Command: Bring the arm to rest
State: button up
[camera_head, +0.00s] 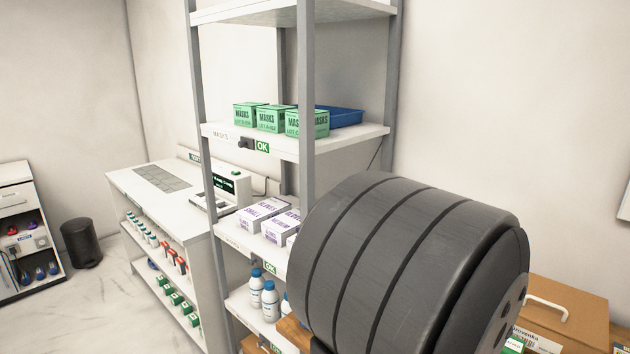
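My gripper is not in view. A large dark grey ribbed cylinder, part of my own arm, fills the lower right of the head view. It hides the right part of the lower shelves and some of what lies behind it. The frame does not show my gripper's fingers or whether they hold anything.
A shelf rack (307,100) carries green mask boxes (271,119), a blue tray (338,116), glove boxes (262,214) and white bottles (270,300). A white counter (128,178) stands left, a black bin (81,243) beyond. A cardboard box (570,306) sits right. Floor shows at left.

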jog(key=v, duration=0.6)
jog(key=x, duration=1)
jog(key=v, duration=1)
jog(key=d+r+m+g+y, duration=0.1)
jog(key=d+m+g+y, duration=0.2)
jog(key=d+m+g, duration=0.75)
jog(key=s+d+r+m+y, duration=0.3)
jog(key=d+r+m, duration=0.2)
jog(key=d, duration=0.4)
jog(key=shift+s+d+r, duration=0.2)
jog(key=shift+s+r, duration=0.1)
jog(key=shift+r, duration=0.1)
